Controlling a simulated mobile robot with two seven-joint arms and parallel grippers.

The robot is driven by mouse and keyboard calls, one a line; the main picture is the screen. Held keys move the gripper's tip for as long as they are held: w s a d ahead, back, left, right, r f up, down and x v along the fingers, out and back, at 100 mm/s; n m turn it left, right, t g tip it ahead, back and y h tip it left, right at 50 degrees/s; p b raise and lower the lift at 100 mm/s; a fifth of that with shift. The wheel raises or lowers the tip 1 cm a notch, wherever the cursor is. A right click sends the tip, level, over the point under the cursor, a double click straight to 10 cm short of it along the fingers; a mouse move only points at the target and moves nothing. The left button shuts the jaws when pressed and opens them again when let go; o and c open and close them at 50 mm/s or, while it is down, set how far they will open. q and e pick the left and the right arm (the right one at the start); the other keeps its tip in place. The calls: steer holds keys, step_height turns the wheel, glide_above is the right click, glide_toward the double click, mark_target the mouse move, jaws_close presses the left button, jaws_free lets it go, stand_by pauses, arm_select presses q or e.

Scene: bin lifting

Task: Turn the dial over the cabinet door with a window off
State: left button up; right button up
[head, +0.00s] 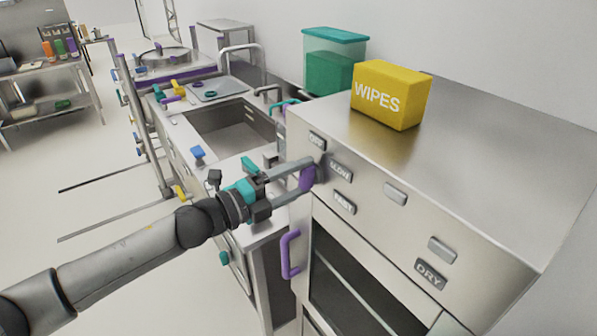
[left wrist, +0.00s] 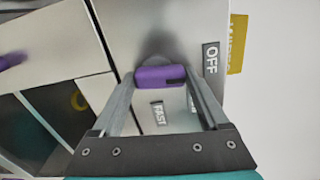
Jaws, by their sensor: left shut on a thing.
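The purple dial (head: 307,179) is on the steel front panel, above the cabinet door with a window (head: 355,285). My left gripper (head: 309,178) has its fingers on either side of the dial and is shut on it. In the left wrist view the dial (left wrist: 158,77) lies crosswise between the fingers, with a dark mark at its right end. The OFF label (left wrist: 210,58) is up and right of that mark. The FAST label (left wrist: 157,113) is below the dial. The head view also shows a SLOW label (head: 340,171). My right gripper is not in view.
The door has a purple handle (head: 290,255). A yellow WIPES box (head: 391,95) and a green-lidded container (head: 334,62) stand at the back. Right on the panel are a grey knob (head: 442,249) and a DRY label (head: 430,274). A sink (head: 232,130) lies left of the cabinet.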

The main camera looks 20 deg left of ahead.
arm_select(q)
steer(key=shift+n+p, duration=0.3)
steer(key=shift+n, duration=0.3)
steer(key=o, duration=1.2)
steer(key=shift+o, duration=0.2)
steer(key=shift+s+a, duration=0.1)
steer(key=b+v, duration=0.2)
steer(key=v, duration=1.3)
